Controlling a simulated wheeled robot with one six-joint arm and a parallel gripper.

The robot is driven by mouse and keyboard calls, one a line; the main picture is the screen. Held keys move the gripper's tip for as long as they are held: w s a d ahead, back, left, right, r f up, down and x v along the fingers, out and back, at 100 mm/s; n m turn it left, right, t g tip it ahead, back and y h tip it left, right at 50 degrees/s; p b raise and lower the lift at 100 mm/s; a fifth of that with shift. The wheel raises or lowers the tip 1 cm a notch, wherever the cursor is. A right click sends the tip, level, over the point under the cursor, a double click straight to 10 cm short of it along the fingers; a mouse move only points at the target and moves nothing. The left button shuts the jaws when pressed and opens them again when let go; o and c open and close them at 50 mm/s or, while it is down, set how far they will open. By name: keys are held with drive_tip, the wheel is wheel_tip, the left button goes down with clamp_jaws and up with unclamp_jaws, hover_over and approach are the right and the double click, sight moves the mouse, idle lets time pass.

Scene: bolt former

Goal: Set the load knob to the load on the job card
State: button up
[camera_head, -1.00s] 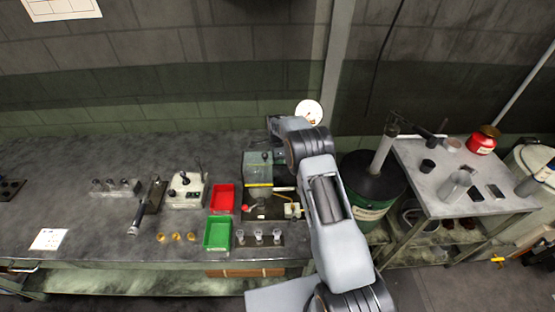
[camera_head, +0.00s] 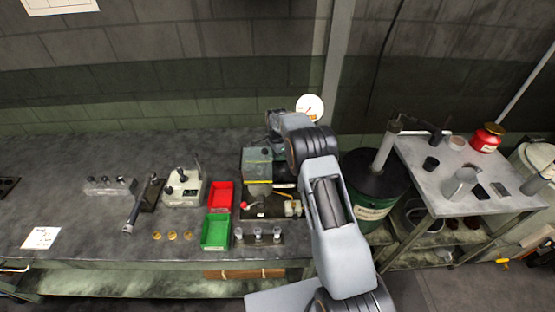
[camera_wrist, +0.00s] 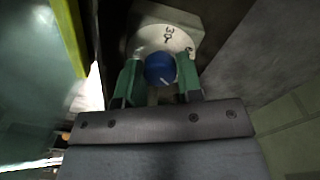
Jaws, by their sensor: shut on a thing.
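The load knob (camera_wrist: 160,70) is blue with a short white mark and sits in front of a round pale dial plate (camera_wrist: 152,38). One figure on the plate looks like a 3; the rest is hidden or too small to read. My gripper (camera_wrist: 160,64) has its green fingers shut on the knob, one on each side. In the head view my arm hides the gripper and knob. A white card (camera_head: 41,238) lies on the bench at the left, and a white sheet (camera_head: 60,6) hangs on the wall. I cannot read either or tell which is the job card.
The grey-green machine (camera_head: 257,165) stands left of my arm, with a red bin (camera_head: 221,195) and a green bin (camera_head: 216,232) beside it. A round gauge (camera_head: 310,108) shows behind my arm. A drum (camera_head: 374,188) and a side table (camera_head: 440,178) stand right.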

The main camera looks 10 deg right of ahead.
drive_tip(key=o, duration=0.6)
drive_tip(key=shift+o, duration=0.2)
wheel_tip(320, 180, up, 14)
drive_tip(key=b, duration=0.2)
drive_tip(key=shift+w, duration=0.2)
drive_tip(key=shift+a, duration=0.1)
drive_tip(key=s+r+n+t, duration=0.1)
drive_tip(key=s+r+n, duration=0.3)
drive_tip(key=s+r, duration=0.3)
drive_tip(key=s+r+n+t, duration=0.2)
drive_tip(key=s+r+n, duration=0.25)
drive_tip(key=s, duration=0.55)
drive_tip(key=s+f+n+t, duration=0.1)
drive_tip(key=s+f+n, duration=0.1)
drive_tip(key=s, duration=0.7)
drive_tip(key=s+f+n+t, duration=0.1)
drive_tip(key=s+n, duration=0.3)
drive_tip(key=s, duration=0.5)
drive_tip(key=shift+f+n, duration=0.35)
drive_tip(key=shift+f, duration=0.45)
